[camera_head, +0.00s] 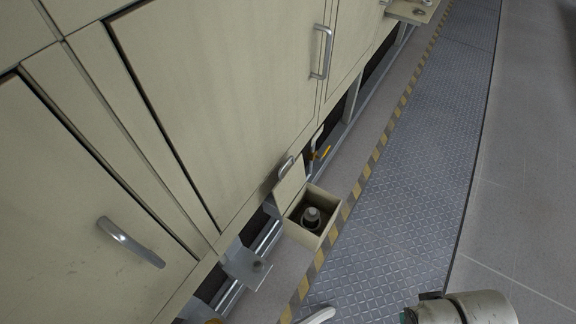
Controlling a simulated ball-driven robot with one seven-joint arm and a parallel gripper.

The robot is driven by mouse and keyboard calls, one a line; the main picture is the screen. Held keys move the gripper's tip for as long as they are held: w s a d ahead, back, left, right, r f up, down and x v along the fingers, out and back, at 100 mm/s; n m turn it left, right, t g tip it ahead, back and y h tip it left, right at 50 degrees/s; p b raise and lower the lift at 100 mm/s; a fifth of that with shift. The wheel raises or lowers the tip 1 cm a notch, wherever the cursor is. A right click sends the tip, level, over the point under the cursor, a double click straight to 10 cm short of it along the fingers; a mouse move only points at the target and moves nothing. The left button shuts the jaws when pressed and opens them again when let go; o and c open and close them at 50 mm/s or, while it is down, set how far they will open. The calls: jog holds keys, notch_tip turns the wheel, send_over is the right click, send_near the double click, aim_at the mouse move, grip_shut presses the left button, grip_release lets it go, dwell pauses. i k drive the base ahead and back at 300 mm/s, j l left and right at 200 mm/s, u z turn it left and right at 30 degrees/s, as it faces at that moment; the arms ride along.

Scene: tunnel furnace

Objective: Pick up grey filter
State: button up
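A small grey, round-topped object (311,214), which looks like the grey filter, stands inside an open beige box (328,234) low at the foot of the cabinet wall. Its top shows, with a darker ring around its lower part; its base is hidden in the box's shadow. The box's beige lid or door (289,187) stands open on the cabinet side. A pale cylindrical part of my arm shows at the bottom right edge, well apart from the box. No gripper fingers can be made out.
Beige cabinet doors (215,90) with metal handles (326,52) fill the left. Metal plates (246,266) stick out low beside the box. A yellow-and-black striped line (365,172) runs past the box.

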aim_at(311, 216)
jog(key=i+l, duration=0.7)
jog(key=i+j+u, duration=0.05)
